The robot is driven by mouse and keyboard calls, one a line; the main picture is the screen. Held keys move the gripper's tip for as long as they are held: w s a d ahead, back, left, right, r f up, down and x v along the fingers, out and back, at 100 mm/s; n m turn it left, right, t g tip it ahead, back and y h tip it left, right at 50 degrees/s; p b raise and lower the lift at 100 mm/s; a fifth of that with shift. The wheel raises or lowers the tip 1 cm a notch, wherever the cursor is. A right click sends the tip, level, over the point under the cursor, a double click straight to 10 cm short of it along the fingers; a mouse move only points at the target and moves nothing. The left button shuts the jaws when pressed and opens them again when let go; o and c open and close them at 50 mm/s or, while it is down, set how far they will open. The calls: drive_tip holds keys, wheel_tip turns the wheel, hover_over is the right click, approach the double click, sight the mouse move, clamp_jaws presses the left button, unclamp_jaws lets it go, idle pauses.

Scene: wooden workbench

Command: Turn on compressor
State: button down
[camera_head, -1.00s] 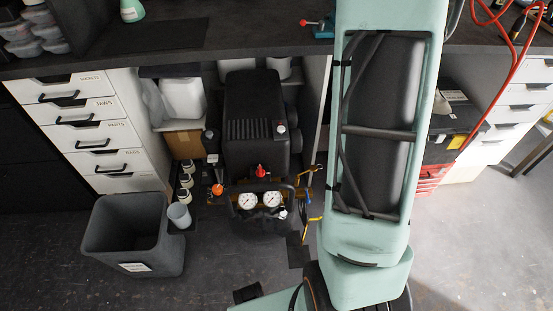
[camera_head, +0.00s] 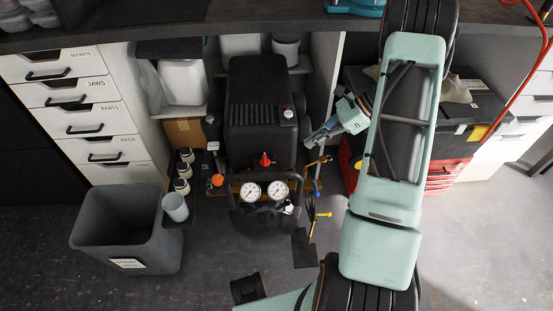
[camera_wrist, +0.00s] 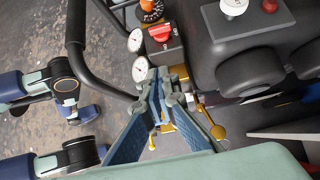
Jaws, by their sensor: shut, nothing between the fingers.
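The black compressor (camera_head: 262,100) stands on the floor under the bench. A red knob (camera_head: 265,160) sits on its front above two round gauges (camera_head: 250,192). A small pale knob (camera_head: 288,113) is on its top right. In the wrist view the red knob (camera_wrist: 160,33) is near the upper middle, and a grey box (camera_wrist: 250,20) carries a white knob (camera_wrist: 233,8) and a red button (camera_wrist: 269,5). My gripper (camera_head: 308,143) is shut and empty, just right of the compressor in the head view.
A grey bin (camera_head: 118,228) and white drawers (camera_head: 70,105) stand to the left. An orange knob (camera_head: 218,180) is beside the compressor. A red toolbox (camera_head: 445,175) is behind my arm at right. Yellow-handled fittings (camera_head: 318,214) stick out at the compressor's right.

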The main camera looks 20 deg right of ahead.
drive_tip(key=b, duration=0.2)
approach(267, 164)
wheel_tip(267, 164, down, 4)
drive_tip(key=a, duration=0.1)
drive_tip(key=a+b, duration=0.1)
drive_tip(key=a, duration=0.1)
drive_tip(key=shift+w+a+f, duration=0.1)
drive_tip(key=shift+w+f, duration=0.05)
drive_tip(key=shift+w, duration=0.2)
drive_tip(key=shift+w+a, duration=0.15)
drive_tip(key=shift+a, duration=0.3)
